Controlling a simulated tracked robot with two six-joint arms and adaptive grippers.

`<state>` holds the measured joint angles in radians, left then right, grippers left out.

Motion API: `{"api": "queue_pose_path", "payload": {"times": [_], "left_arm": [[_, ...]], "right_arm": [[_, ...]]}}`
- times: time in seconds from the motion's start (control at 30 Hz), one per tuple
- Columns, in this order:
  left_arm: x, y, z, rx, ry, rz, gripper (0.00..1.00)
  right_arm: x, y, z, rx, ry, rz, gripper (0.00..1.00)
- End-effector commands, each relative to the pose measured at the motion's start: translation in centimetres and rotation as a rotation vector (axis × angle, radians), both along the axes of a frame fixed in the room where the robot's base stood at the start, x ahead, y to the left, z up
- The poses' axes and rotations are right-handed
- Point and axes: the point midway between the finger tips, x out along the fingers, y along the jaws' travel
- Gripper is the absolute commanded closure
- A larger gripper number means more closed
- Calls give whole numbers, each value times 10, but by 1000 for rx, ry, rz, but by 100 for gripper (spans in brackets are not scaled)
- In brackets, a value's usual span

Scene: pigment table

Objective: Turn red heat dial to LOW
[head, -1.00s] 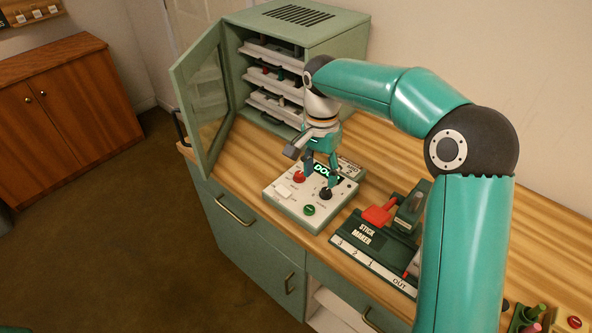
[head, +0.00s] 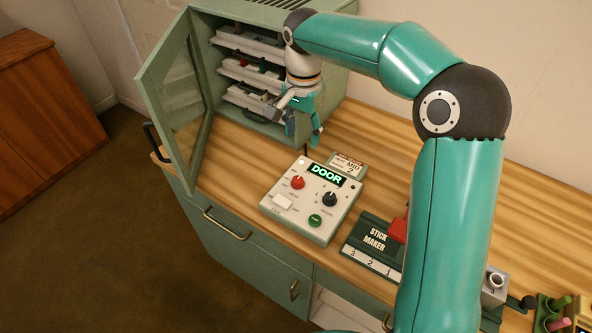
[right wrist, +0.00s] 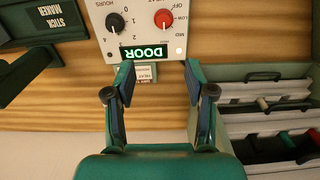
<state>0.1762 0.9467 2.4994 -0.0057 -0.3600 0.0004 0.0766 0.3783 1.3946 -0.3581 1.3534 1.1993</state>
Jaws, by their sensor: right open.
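The red heat dial (head: 297,182) sits on the left of the pale control box (head: 272,212), below its lit DOOR display (head: 325,175). In the right wrist view the red dial (right wrist: 163,19) shows with OFF, LOW and MID labels beside it; its exact pointer setting is too small to tell. A black knob (head: 329,199) sits to its right. My right gripper (head: 303,132) is open and empty, behind the box and in front of the cabinet, apart from the dial. Its spread fingers (right wrist: 158,72) show in the right wrist view. My left gripper is out of view.
The green cabinet's glass door (head: 175,110) is open at left, with drawer-like trays (head: 248,72) inside. The stick maker (head: 372,242) stands right of the box.

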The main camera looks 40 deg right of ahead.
Motion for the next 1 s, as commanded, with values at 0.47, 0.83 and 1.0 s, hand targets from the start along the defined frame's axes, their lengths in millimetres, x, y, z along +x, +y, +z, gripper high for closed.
{"api": "queue_pose_path", "payload": {"times": [0.47,0.83,1.0], "left_arm": [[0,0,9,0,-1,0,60],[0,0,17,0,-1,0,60],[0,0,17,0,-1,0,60]], "right_arm": [[6,11,-99,1,7,24,46],[8,11,-148,1,4,26,46],[8,11,-153,0,1,25,46]]}}
